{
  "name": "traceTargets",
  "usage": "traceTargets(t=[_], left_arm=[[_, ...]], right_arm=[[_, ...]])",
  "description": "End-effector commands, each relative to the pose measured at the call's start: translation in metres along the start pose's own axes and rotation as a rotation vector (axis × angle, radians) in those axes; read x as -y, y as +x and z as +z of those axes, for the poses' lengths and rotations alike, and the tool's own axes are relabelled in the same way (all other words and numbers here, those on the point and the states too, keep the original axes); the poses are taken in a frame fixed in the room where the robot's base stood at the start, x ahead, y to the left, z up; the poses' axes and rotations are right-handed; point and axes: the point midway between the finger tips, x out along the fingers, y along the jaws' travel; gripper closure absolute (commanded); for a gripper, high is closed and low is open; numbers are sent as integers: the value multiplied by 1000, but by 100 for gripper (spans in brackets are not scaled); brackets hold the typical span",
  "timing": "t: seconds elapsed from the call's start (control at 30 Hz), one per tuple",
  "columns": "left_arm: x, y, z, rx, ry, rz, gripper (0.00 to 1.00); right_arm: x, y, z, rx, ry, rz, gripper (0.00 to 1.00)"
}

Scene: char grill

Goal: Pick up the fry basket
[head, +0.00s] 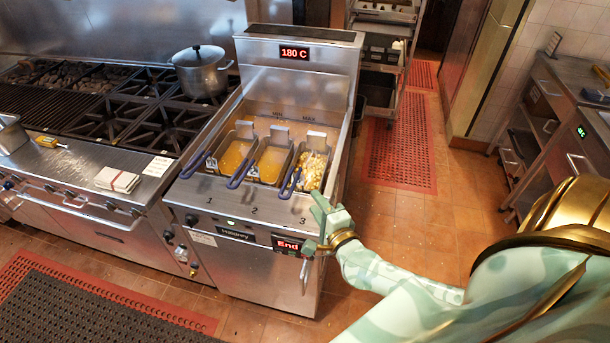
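Three fry baskets with blue handles sit side by side in the steel fryer (250,205) in the head view. The right fry basket (312,165), at the mark 3, holds golden fries. Its blue handle (290,184) reaches over the fryer's front edge. The middle basket (271,163) and the left basket (234,155) show only yellow oil. My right gripper (313,222) is at the fryer's front right corner, near the handle of the right basket. Its fingers are spread and nothing shows between them. My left gripper is not in view.
A stove with black grates (130,113) and a steel pot (201,72) stands left of the fryer. A folded cloth (117,179) lies on its front ledge. A red floor mat (402,150) lies right of the fryer. A steel counter (560,110) stands far right.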

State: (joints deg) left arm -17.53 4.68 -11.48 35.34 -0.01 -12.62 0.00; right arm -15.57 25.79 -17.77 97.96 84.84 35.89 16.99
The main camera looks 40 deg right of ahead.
Motion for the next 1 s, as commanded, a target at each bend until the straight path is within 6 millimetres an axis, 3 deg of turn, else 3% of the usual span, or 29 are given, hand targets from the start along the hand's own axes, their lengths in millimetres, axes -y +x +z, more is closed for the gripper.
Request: traceTargets(t=[0.1, 0.3, 0.47, 0.73, 1.0], left_arm=[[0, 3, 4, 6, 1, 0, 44], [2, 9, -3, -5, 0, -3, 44], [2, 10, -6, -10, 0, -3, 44], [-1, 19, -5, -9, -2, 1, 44], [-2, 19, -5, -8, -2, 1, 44]], right_arm=[[0, 32, 0, 0, -2, -4, 63], [-1, 68, 0, 1, -3, 0, 63], [0, 80, 1, 2, -4, -1, 63], [1, 121, 4, 1, -5, 0, 63], [2, 128, 4, 2, -5, 1, 63]])
